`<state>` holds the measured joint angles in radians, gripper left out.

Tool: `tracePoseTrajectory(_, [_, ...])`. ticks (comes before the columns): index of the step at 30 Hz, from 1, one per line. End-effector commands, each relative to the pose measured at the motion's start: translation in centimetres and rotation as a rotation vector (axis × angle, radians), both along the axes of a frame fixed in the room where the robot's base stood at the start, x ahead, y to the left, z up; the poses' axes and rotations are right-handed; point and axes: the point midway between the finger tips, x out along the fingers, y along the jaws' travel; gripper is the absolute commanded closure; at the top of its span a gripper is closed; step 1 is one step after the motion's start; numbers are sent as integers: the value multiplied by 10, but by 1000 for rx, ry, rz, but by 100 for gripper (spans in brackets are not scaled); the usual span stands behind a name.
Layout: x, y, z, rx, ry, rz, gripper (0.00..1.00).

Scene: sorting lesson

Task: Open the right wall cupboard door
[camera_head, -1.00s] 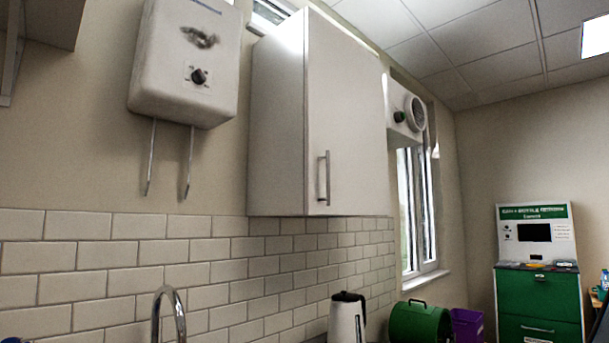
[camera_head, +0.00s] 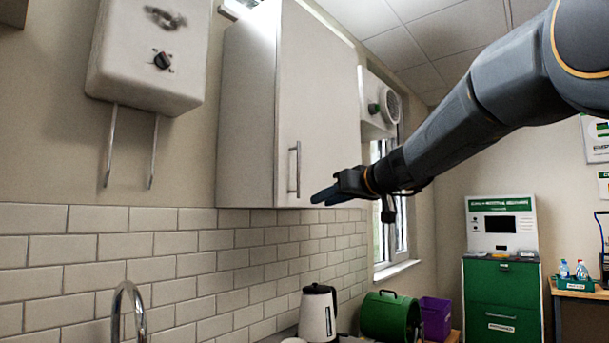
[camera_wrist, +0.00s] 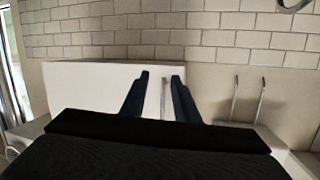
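The right wall cupboard door (camera_head: 322,105) is white and shut flush with its cabinet. Its upright metal bar handle (camera_head: 296,168) is near the door's lower left edge. My gripper (camera_head: 318,198) is in front of the door's lower edge, right of and slightly below the handle, and apart from it in the picture. In the wrist view, which is upside down, my gripper (camera_wrist: 160,77) is open with two dark fingers spread. The handle (camera_wrist: 166,100) shows between them, with the white door (camera_wrist: 90,88) behind. Nothing is held.
A white water heater (camera_head: 152,55) with two pipes hangs to the left. A ventilation unit (camera_head: 377,103) is beyond the cupboard. Below are a tap (camera_head: 130,300), a white kettle (camera_head: 318,313), a green drum (camera_head: 389,317) and a purple bin (camera_head: 435,316). The air before the door's left part is clear.

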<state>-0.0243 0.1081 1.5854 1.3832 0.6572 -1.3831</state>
Motion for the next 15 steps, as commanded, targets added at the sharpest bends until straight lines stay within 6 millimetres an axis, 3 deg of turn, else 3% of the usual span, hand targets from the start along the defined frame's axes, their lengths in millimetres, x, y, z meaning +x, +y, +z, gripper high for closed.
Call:
tracePoseTrajectory(1, [2,4,32,15,-68,13,72])
tracePoseTrajectory(3, [3,8,66,32,-146,26,72])
tracePoseTrajectory(6, [3,10,94,45,-212,35,72])
tracePoseTrajectory(9, [6,14,105,49,-236,39,72])
tracePoseTrajectory(15, [24,31,107,49,-235,39,72])
